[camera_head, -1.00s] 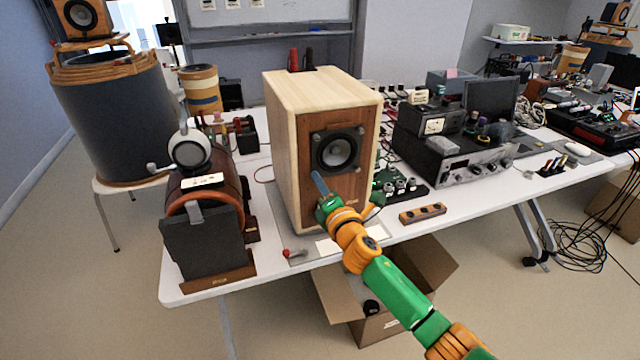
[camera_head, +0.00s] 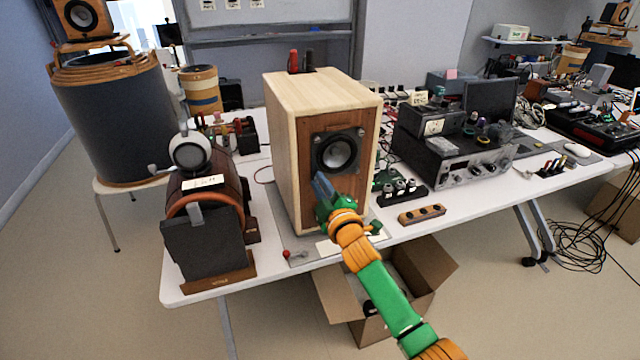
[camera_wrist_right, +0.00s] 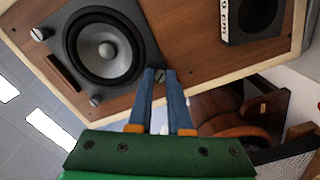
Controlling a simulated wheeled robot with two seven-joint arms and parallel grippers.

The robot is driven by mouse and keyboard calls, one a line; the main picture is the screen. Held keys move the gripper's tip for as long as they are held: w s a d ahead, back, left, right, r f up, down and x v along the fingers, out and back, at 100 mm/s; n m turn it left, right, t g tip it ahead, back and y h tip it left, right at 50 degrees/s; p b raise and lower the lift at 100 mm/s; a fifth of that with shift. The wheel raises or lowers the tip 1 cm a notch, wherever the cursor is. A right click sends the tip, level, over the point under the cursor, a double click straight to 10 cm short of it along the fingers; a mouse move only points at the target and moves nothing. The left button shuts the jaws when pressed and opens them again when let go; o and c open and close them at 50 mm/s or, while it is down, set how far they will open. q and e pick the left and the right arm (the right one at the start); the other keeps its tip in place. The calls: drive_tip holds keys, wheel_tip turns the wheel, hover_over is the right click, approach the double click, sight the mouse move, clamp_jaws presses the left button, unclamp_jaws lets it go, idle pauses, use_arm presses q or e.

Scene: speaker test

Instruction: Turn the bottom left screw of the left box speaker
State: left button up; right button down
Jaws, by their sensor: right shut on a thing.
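The wooden box speaker (camera_head: 300,150) stands upright on the white table, its dark square driver plate (camera_head: 346,131) facing me. My right gripper (camera_head: 317,179) is at the plate's lower left corner. In the right wrist view, which looks upside down, the right gripper's (camera_wrist_right: 160,74) blue fingers are shut on the bottom left screw (camera_wrist_right: 159,75), which shows between the fingertips. Other plate screws (camera_wrist_right: 95,100) show in the same view. In the head view the gripped screw is hidden behind the fingers. My left gripper is not in view.
Electronics (camera_head: 440,150) and a small wooden block with dark holes (camera_head: 421,214) are to the right. An open cardboard box (camera_head: 412,275) lies under the table's front edge.

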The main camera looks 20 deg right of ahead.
drive_tip(key=m+p, duration=0.1)
drive_tip(key=m, duration=0.5)
drive_tip(key=m+p, duration=0.1)
drive_tip(key=m, duration=0.5)
drive_tip(key=shift+f, duration=0.15)
drive_tip(key=shift+m, duration=0.3)
drive_tip(key=c, duration=0.8)
unclamp_jaws()
drive_tip(key=shift+c, duration=0.2)
drive_tip(key=shift+s, duration=0.1)
